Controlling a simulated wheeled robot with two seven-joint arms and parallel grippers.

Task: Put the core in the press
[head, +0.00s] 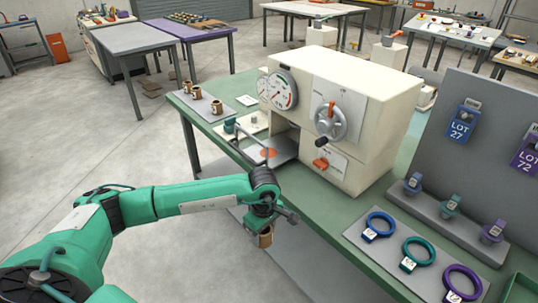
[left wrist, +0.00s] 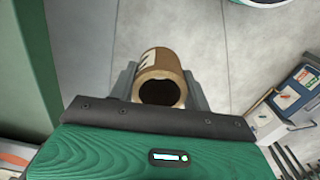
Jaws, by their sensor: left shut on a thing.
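My left gripper (head: 264,227) is shut on a brown cylindrical core (head: 265,237) with a pale label. It holds the core out in front of the table's near edge, apart from the press. In the left wrist view the core (left wrist: 160,80) sits between the two fingers, its hollow end facing the camera. The press (head: 345,105) is a large cream machine with dials, a handwheel and an orange lever. Its low opening, with a grey plate (head: 284,148) and an orange disc (head: 268,152), faces left. My right gripper is not in view.
Blue, green and purple rings (head: 419,251) lie on a mat at the right. A grey panel (head: 475,130) with LOT tags stands behind them. Open floor lies left of the green table (head: 345,207).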

